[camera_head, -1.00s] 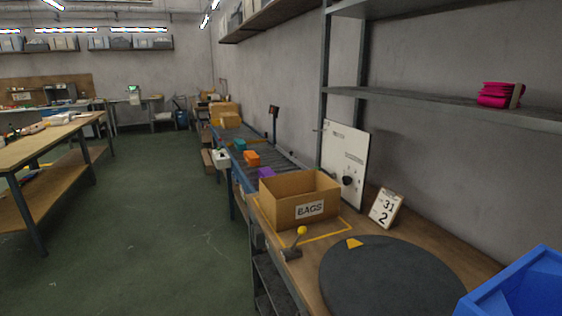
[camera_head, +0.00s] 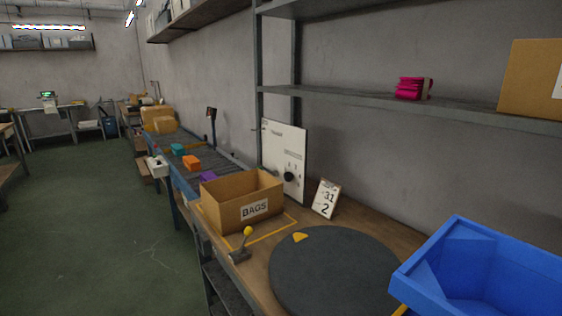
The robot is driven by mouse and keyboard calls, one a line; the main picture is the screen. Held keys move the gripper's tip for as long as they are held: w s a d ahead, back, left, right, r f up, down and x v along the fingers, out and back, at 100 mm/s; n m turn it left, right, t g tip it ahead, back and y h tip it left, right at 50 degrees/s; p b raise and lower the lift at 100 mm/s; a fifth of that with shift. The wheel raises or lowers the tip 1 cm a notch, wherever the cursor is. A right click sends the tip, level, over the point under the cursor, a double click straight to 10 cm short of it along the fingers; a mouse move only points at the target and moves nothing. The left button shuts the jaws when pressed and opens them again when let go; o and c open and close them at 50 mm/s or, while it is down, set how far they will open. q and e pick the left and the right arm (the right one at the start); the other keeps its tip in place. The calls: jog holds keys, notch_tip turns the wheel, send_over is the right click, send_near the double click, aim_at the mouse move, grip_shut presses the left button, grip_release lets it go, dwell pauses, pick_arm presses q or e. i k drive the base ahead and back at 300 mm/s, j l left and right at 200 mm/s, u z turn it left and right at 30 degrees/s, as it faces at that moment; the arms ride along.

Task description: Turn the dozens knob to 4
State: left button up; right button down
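A white panel (camera_head: 295,146) leans or stands upright against the wall at the back of the wooden bench. A black round knob (camera_head: 288,176) sits on its lower part, with small marks around it that are too small to read. I cannot tell which number the knob points to. A small white card (camera_head: 326,198) stands to the right of the panel and shows "31" and "2". Neither of my grippers is in view.
A cardboard box marked BAGS (camera_head: 243,201) stands in front of the panel. A yellow-knobbed lever (camera_head: 246,238), a dark round turntable (camera_head: 335,270) and a blue bin (camera_head: 480,270) share the bench (camera_head: 262,270). A shelf (camera_head: 370,98) holding pink folded items (camera_head: 410,87) hangs above.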

aim_at(288, 177)
jog(key=i+j+z, duration=0.4)
jog(key=j, duration=0.25)
jog(key=i+j+z, duration=0.15)
jog(key=j+z, duration=0.25)
jog(key=j, duration=0.3)
jog(key=i+j+z, duration=0.1)
jog(key=j+z, duration=0.3)
jog(key=j, duration=0.4)
jog(key=j+z, duration=0.4)
jog(key=j, duration=0.4)
jog(key=k+j+z, duration=0.1)
jog(key=j+z, duration=0.3)
jog(key=j, duration=0.4)
jog(key=k+j+z, duration=0.25)
jog(key=j+z, duration=0.15)
jog(key=j, duration=0.35)
